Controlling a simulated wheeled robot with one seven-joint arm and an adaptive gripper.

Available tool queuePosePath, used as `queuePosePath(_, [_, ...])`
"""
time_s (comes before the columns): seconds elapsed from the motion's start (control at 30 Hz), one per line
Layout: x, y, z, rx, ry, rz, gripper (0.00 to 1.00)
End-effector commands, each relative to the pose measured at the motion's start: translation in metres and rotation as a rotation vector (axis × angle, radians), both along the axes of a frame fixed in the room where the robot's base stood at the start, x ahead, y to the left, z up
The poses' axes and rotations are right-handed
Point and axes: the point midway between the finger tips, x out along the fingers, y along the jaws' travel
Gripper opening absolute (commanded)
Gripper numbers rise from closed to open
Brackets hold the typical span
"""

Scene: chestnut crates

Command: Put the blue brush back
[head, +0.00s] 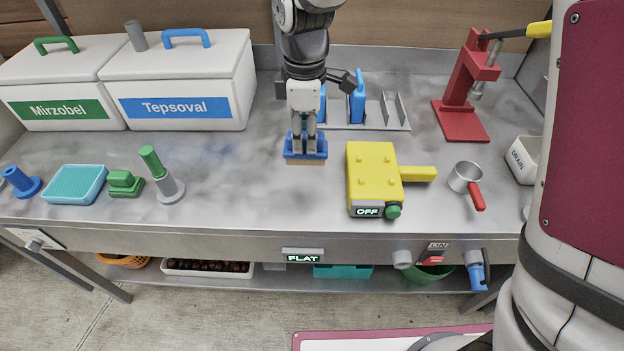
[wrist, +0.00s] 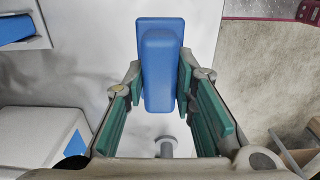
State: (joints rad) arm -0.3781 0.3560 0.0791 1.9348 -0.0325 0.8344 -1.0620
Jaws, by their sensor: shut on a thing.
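The blue brush (head: 306,149) has a blue block body with a tan bristle strip underneath. My gripper (head: 306,138) points down over the middle of the bench and is shut on the brush. The wrist view shows the blue brush (wrist: 162,75) between the green pads of my gripper (wrist: 162,85). The brush is about level; I cannot tell whether its bristles touch the bench. A similar green brush (head: 125,183) sits at the left, between a light-blue tray (head: 75,185) and a green-handled tool (head: 160,172).
The yellow box marked OFF (head: 373,178) is close right of the brush. A metal rack (head: 372,120) stands behind, with a red press (head: 462,100) to its right. The Tepsoval bin (head: 178,90) is back left. The metal bench top (head: 235,185) is clear left of the brush.

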Motion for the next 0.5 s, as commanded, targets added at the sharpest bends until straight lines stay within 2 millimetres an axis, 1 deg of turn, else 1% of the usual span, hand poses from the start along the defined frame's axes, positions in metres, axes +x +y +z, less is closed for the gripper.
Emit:
queuePosePath(0.03, [0.004, 0.001, -0.006, -0.004, 0.003, 0.001, 0.02])
queuePosePath(0.17, [0.005, 0.001, -0.015, -0.012, 0.011, 0.002, 0.02])
queuePosePath(0.4, [0.004, 0.000, -0.056, -0.014, 0.014, 0.001, 0.02])
queuePosePath(0.5, [0.004, 0.000, -0.066, -0.012, 0.012, 0.001, 0.02])
